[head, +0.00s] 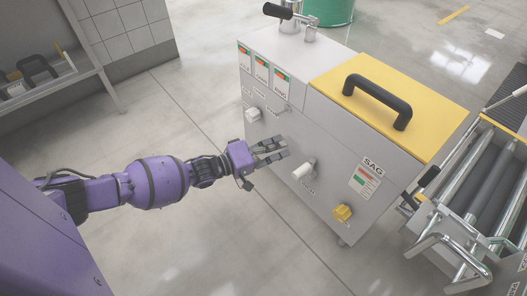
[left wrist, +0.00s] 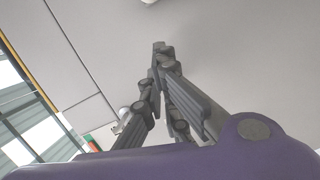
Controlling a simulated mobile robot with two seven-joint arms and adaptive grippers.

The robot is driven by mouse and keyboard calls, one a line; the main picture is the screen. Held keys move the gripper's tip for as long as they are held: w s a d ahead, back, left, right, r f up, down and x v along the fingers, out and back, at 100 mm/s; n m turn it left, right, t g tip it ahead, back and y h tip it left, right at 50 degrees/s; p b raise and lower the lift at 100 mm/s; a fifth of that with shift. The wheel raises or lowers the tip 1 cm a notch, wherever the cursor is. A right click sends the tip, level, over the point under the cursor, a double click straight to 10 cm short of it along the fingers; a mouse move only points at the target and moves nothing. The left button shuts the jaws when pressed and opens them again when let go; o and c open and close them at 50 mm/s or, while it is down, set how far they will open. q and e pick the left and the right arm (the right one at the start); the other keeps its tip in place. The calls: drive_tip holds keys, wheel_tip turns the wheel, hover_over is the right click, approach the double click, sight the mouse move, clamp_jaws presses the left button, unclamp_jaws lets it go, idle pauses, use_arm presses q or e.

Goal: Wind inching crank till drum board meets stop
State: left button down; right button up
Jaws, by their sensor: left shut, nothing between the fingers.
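A crank with a black grip (head: 278,11) and a metal hub (head: 310,34) stands on top of the grey cabinet (head: 270,93), at its far left corner. My left gripper (head: 284,148) is shut and empty in front of the cabinet's front panel, below the crank and beside a white knob (head: 303,170). In the left wrist view its fingertips (left wrist: 162,48) meet in front of the plain grey panel (left wrist: 230,60). I cannot pick out the drum board or its stop. My right gripper is not in view.
The cabinet has a yellow lid (head: 420,120) with a black handle (head: 385,100). A yellow knob (head: 343,212) juts from the panel's lower right. A roller conveyor (head: 480,190) stands at right, a green drum (head: 328,10) behind, a shelf (head: 50,85) at left. Floor between is clear.

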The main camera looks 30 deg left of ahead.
sight(311, 170)
use_arm(q)
drive_tip(key=d, duration=0.1)
drive_tip(key=s+d, duration=0.1)
drive_tip(key=d+f, duration=0.1)
drive_tip(key=shift+s+d, duration=0.25)
drive_tip(key=shift+d, duration=0.05)
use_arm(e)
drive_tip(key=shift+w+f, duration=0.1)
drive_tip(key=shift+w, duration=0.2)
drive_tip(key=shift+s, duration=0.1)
use_arm(q)
drive_tip(key=shift+s+d+p, duration=0.2)
drive_tip(key=shift+d+p, duration=0.1)
drive_tip(key=shift+d, duration=0.35)
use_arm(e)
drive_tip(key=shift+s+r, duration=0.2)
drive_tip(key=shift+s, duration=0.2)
use_arm(q)
drive_tip(key=shift+r, duration=0.1)
